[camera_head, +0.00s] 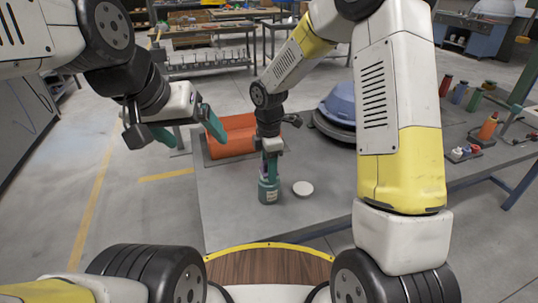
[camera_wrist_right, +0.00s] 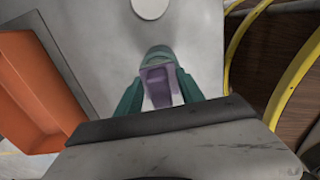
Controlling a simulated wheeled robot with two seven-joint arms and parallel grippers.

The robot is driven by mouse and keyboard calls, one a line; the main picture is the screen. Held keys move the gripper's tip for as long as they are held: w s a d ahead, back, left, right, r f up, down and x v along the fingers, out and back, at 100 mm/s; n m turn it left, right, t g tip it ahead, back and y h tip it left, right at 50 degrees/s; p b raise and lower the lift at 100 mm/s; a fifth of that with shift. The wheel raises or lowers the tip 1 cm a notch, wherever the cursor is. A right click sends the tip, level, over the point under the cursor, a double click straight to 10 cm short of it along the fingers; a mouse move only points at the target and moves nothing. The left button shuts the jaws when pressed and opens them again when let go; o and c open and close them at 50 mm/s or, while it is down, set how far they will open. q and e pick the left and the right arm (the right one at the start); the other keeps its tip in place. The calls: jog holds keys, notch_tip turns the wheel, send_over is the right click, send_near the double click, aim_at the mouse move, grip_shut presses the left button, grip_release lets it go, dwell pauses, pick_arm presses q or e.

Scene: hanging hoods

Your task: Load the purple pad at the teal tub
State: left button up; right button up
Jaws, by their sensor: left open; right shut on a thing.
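The teal tub (camera_head: 268,193) stands upright on the grey table near its front edge. It bears a pale label. My right gripper (camera_head: 270,168) points down right above it, shut on the purple pad (camera_wrist_right: 158,86). In the right wrist view the pad lies between my teal fingers (camera_wrist_right: 160,95), with the tub's teal rim (camera_wrist_right: 158,54) just beyond it. I cannot tell how far the pad is inside the tub. My left gripper (camera_head: 188,130) is open and empty, left of the table and apart from the tub.
A white disc (camera_head: 303,188) lies on the table right of the tub. An orange bin (camera_head: 232,137) stands behind left, and a blue domed thing (camera_head: 340,103) behind right. Several coloured bottles (camera_head: 459,92) stand farther right. The table front between tub and left edge is clear.

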jog(key=shift+r, duration=3.5)
